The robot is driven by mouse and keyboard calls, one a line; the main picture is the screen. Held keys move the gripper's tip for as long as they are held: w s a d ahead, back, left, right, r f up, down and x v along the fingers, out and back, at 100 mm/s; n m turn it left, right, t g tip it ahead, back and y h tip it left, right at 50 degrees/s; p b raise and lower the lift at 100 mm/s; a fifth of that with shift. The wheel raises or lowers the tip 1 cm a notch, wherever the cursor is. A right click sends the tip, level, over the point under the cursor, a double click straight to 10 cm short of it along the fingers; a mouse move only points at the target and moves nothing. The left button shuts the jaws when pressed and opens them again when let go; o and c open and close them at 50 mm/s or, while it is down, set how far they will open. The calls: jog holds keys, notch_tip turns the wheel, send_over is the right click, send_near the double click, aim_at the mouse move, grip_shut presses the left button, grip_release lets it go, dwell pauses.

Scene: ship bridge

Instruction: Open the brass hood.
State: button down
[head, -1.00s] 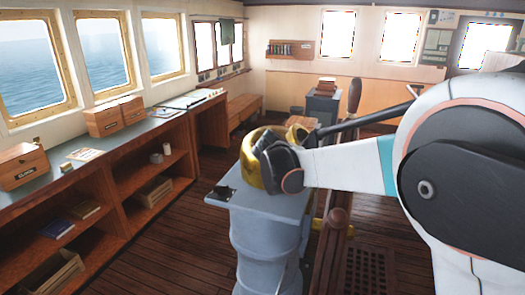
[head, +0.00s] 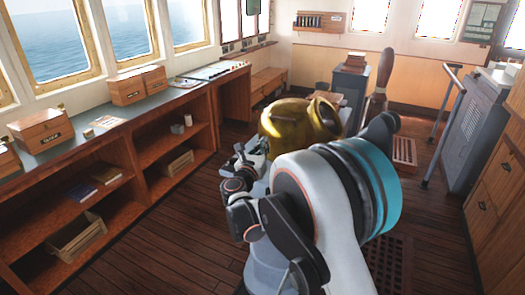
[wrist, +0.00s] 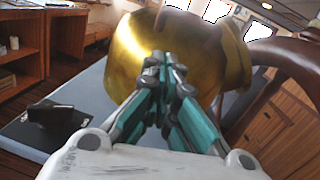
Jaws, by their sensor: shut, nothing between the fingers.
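The brass hood (head: 285,118) is a shiny, rounded gold cover with a round opening on its right side. It sits on top of the grey pedestal, partly hidden behind my arm in the head view. In the wrist view the brass hood (wrist: 125,60) fills the upper middle, just beyond my fingertips. My gripper (wrist: 166,62) is shut and empty, its teal and grey fingers pointing at the hood's near side. Whether the fingertips touch the brass, I cannot tell. In the head view my gripper (head: 245,158) is at the hood's left, low beside it.
The flat blue-grey pedestal top (wrist: 88,88) carries a small black fitting (wrist: 55,117) at left. A dark wooden wheel (wrist: 275,52) stands close to the hood's right. A long shelf counter (head: 75,145) with wooden boxes runs along the left. Wooden floor is free between them.

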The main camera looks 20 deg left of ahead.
jog(key=w+r, duration=0.3)
jog(key=w, duration=0.4)
jog(key=shift+w+a+r+b, duration=0.15)
jog(key=shift+w+a+b, duration=0.1)
jog(key=shift+w+b, duration=0.05)
